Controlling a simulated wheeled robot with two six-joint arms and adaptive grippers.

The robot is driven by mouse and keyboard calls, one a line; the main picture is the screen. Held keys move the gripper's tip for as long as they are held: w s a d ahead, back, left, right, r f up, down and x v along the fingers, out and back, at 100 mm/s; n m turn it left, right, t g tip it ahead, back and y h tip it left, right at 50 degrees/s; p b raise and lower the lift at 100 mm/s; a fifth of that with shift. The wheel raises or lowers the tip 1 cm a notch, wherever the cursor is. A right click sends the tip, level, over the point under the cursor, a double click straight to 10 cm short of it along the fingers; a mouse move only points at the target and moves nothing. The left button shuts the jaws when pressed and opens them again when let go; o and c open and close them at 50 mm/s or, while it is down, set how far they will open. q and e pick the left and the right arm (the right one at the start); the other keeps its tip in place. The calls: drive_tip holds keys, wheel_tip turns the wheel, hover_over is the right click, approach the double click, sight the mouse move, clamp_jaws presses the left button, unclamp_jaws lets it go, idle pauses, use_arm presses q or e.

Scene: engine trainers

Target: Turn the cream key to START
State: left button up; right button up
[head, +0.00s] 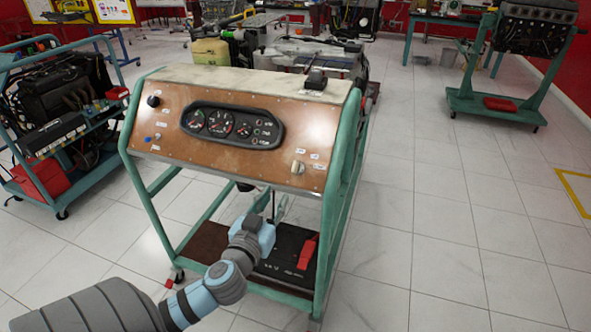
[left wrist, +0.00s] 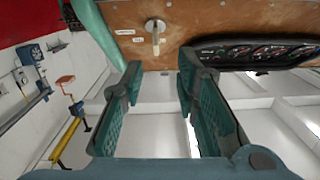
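The cream key (head: 297,167) sits on the lower right of the brown panel (head: 230,157) of the engine trainer. In the left wrist view the key (left wrist: 155,30) is at the top centre, with small white labels beside it. My left gripper (head: 264,194) is below the panel, lower than the key and to its left, partly hidden by its own wrist. In the left wrist view its two green-padded fingers (left wrist: 158,78) are spread apart with nothing between them, and the key lies beyond their tips, apart from them. My right gripper is not in view.
The trainer's green frame (head: 335,205) surrounds the panel and a lower shelf with a black battery (head: 285,247). A gauge cluster (head: 231,126) and black knob (head: 153,101) are on the panel. Another engine stand (head: 70,120) is at left.

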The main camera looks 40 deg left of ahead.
sight(295, 162)
use_arm(q)
drive_tip(key=shift+t, duration=0.3)
drive_tip(key=x, duration=0.4)
drive_tip(key=r+x, duration=0.1)
drive_tip(key=x, duration=0.4)
drive_tip(key=r+x, duration=0.1)
drive_tip(key=x, duration=0.4)
drive_tip(key=shift+w+d, duration=0.2)
clamp_jaws()
